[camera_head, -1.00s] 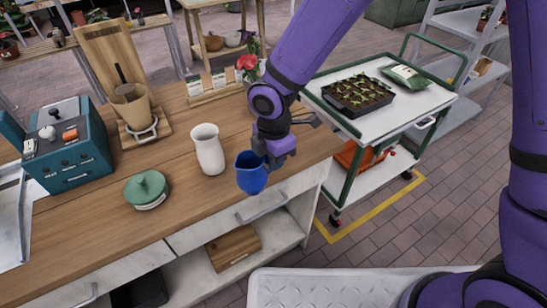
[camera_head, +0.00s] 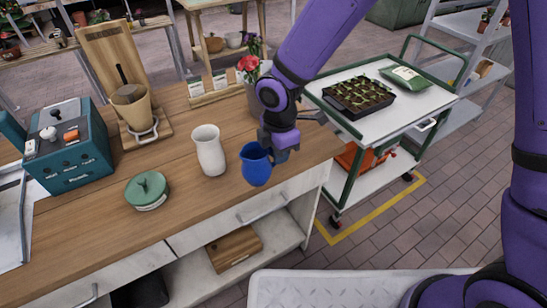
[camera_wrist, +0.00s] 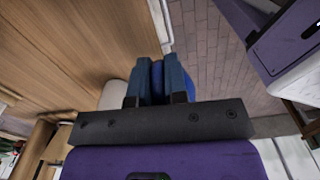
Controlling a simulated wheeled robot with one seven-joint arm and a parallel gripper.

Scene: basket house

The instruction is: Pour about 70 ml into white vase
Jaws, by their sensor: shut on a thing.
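The white vase (camera_head: 209,151) stands upright on the wooden counter, left of my gripper. A blue pitcher (camera_head: 256,166) is held by my gripper (camera_head: 277,150) just right of the vase, near the counter's front edge. The pitcher looks close to upright, and a gap shows between it and the vase. In the wrist view my two fingers (camera_wrist: 158,82) are closed on the blue pitcher (camera_wrist: 158,72), and part of the white vase (camera_wrist: 115,95) shows at their left. The contents of the pitcher and vase cannot be made out.
A teal box (camera_head: 67,145) and a wooden stand with a tan cone (camera_head: 131,106) are farther left. A flower pot (camera_head: 253,95) is behind my gripper. A cart (camera_head: 400,115) stands to the right.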

